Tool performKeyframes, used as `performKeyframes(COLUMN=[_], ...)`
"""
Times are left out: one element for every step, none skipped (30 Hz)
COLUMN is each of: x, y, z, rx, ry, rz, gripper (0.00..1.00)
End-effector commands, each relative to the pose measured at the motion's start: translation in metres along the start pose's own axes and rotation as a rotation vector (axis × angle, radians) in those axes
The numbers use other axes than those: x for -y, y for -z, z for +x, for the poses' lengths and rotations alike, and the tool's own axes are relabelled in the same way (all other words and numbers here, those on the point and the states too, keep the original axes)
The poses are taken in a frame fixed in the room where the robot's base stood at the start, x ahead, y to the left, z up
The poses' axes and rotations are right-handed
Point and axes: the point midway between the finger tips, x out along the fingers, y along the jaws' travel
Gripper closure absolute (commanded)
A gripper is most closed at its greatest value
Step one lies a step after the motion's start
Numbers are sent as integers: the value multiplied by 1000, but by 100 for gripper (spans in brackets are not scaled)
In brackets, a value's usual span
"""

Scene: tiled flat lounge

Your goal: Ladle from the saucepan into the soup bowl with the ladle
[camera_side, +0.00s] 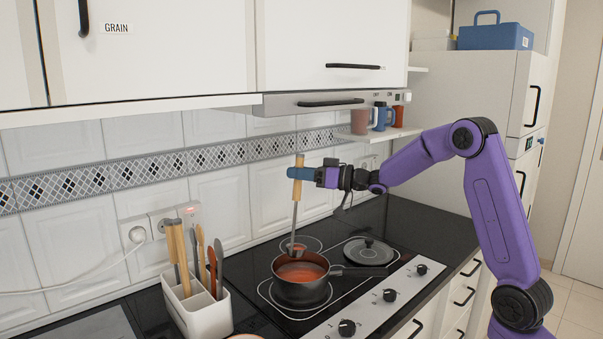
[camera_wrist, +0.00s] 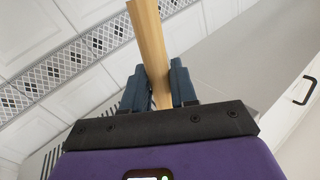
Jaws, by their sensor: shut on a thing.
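My gripper (camera_side: 301,173) is shut on the wooden handle of the ladle (camera_side: 298,170) and holds it upright above the stove. In the wrist view the blue fingers (camera_wrist: 160,88) close on both sides of the ladle's handle (camera_wrist: 150,45). The ladle's metal bowl hangs at the saucepan's far rim, over the red soup; I cannot tell whether it touches the soup. The dark saucepan (camera_side: 300,291) stands on the front left burner, its handle pointing right. The soup bowl is not clearly seen; only an orange-pink rim (camera_side: 246,337) shows at the bottom edge, which may be part of it.
A white utensil holder (camera_side: 204,314) with several utensils stands left of the stove. Wall cabinets (camera_side: 330,45) and the extractor hood (camera_side: 320,101) overhang the back. Dark counter (camera_side: 415,232) is clear on the right.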

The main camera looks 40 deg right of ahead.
Motion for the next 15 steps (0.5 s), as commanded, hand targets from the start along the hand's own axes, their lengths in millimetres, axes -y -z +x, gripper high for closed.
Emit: performKeyframes(x=[2, 3, 4, 5, 6, 8, 8, 10, 11, 12, 13, 14, 15, 16, 17], y=[0, -1, -1, -1, -2, -2, -2, -2, -3, -3, -3, -4, -4, -4, -5], z=[1, 1, 1, 1, 1, 2, 2, 2, 2, 3, 3, 3, 3, 3, 4], rx=[1, 2, 3, 4, 5, 6, 6, 7, 8, 9, 10, 11, 12, 13, 14], ry=[1, 1, 1, 1, 1, 1, 1, 1, 1, 1, 1, 1, 1, 1, 1], rz=[-7, -11, -17, -21, -26, -32, -37, -41, -47, -52, -57, -62, -66, -71, -78], gripper=[95, 95, 95, 95, 95, 95, 95, 95, 95, 95, 95, 95, 95, 95, 95])
